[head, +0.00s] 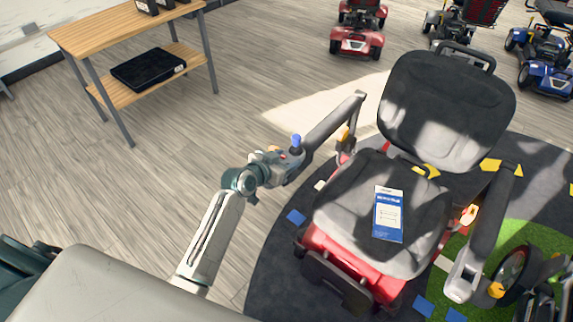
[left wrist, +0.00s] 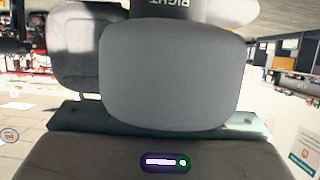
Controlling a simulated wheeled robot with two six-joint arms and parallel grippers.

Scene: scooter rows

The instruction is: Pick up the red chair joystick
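The red chair (head: 365,262) has a grey and black seat and stands right of centre in the head view. Its joystick (head: 296,141), seemingly the blue-topped knob, is at the front end of the left-hand armrest (head: 335,120). My left arm reaches up from the bottom, and my left gripper (head: 265,168) is right beside the joystick end of that armrest. I cannot tell whether they touch. The fingertips are not clear in either view. A grey rounded block (left wrist: 170,75) fills the left wrist view and hides what lies beyond it.
A blue and white card (head: 389,214) lies on the chair seat. A wooden shelf table (head: 110,28) with a black box (head: 148,68) stands at upper left. Several other scooters, including a red one (head: 357,40), stand at the back. The floor left of the chair is clear.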

